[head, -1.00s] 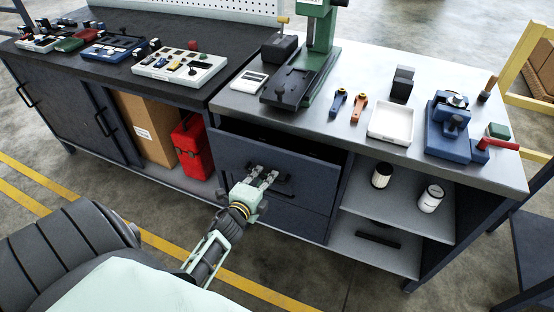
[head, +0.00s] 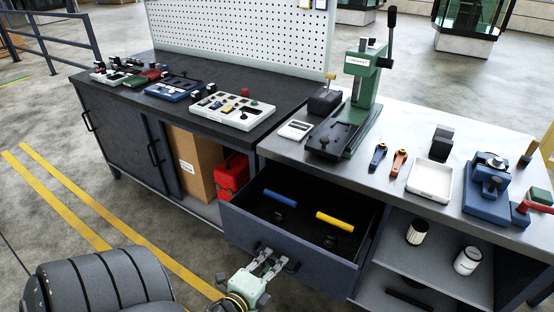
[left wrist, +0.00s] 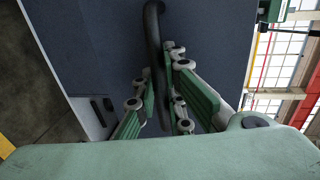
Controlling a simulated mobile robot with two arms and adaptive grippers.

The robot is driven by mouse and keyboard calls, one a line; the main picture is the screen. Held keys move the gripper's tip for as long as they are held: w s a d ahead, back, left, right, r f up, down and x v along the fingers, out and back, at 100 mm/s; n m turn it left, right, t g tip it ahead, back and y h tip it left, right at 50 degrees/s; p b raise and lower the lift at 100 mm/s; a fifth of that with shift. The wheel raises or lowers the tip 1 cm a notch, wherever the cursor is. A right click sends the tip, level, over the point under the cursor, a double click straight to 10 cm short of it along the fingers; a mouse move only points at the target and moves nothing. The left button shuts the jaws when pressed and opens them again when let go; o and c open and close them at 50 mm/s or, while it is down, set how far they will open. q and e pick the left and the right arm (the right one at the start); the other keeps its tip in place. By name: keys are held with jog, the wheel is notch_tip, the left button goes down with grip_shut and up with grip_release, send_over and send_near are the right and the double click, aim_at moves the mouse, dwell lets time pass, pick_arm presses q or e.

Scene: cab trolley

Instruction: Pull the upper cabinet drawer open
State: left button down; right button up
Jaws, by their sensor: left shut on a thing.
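The upper cabinet drawer (head: 330,262) is pulled partly out from under the light worktop, and its inside shows. In it lie a blue cylinder (head: 280,197), a yellow cylinder (head: 335,221) and small dark pieces. My left gripper (head: 272,258) is at the drawer's dark bar handle (head: 292,267), in front of the drawer face. In the left wrist view the handle (left wrist: 152,35) runs between the green-padded fingers of the left gripper (left wrist: 160,75), which is shut on it. My right gripper is not in view.
Right of the drawer are open shelves (head: 430,268) with a white-wrapped can (head: 467,261). A red case (head: 232,177) and a cardboard box (head: 190,165) stand left. The worktop holds a green press (head: 362,95) and a white tray (head: 430,180). Floor in front is free.

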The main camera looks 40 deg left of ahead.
pick_arm(q)
jog(key=v, duration=0.3)
jog(key=shift+s+f, duration=0.15)
jog(key=shift+f, duration=0.2)
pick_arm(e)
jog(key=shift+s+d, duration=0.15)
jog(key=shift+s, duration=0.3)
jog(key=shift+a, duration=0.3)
